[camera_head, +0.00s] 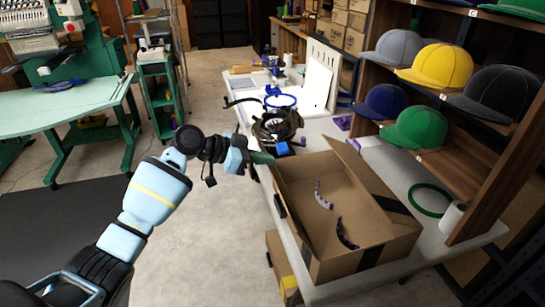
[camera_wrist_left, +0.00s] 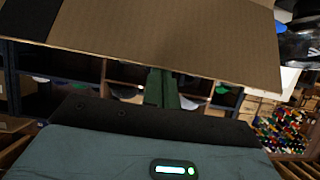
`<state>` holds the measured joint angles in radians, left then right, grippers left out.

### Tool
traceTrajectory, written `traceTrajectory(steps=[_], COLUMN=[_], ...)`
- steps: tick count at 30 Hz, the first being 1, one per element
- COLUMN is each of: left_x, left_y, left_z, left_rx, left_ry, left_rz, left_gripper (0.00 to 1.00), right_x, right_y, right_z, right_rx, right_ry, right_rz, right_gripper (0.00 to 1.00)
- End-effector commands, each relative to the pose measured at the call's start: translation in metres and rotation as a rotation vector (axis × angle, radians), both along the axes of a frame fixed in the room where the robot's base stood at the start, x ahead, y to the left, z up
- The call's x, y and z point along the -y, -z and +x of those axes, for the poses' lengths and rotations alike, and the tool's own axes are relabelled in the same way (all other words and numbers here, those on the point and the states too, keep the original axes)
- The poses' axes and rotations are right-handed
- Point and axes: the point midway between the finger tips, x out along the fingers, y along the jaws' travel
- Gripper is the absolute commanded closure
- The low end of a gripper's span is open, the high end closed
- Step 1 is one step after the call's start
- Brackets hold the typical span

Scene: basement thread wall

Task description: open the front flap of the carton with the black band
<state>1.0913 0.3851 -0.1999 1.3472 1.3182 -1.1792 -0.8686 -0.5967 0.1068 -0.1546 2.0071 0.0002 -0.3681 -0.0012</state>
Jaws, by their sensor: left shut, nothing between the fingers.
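The brown carton with the black band (camera_head: 312,262) stands on the white table, with its inside in view from above. A cardboard panel stands up along its right side. Black band pieces show on its left side, near right corner and right panel. My right gripper is out of view.
A dark round device with blue parts (camera_head: 277,125) stands on the table beyond the carton. Shelves with several caps (camera_head: 440,65) rise on the right. A green ring (camera_head: 430,200) lies right of the carton.

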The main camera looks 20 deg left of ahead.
Motion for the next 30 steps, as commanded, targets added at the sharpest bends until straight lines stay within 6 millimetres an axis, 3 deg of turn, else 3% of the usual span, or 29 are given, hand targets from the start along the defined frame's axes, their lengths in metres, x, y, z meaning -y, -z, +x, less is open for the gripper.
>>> traceTrajectory(steps=[5,30], left_x=[-0.0055,-0.0076], left_y=[0.0066,-0.0030], left_z=[-0.0043,-0.0051], left_rx=[0.022,0.038], left_ry=[0.001,0.002], left_rz=[-0.038,-0.054], left_gripper=[1.00,1.00], right_x=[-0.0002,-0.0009], right_y=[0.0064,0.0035], right_z=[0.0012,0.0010], right_rx=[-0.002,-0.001], right_ry=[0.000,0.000], right_rz=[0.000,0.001], right_gripper=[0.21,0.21])
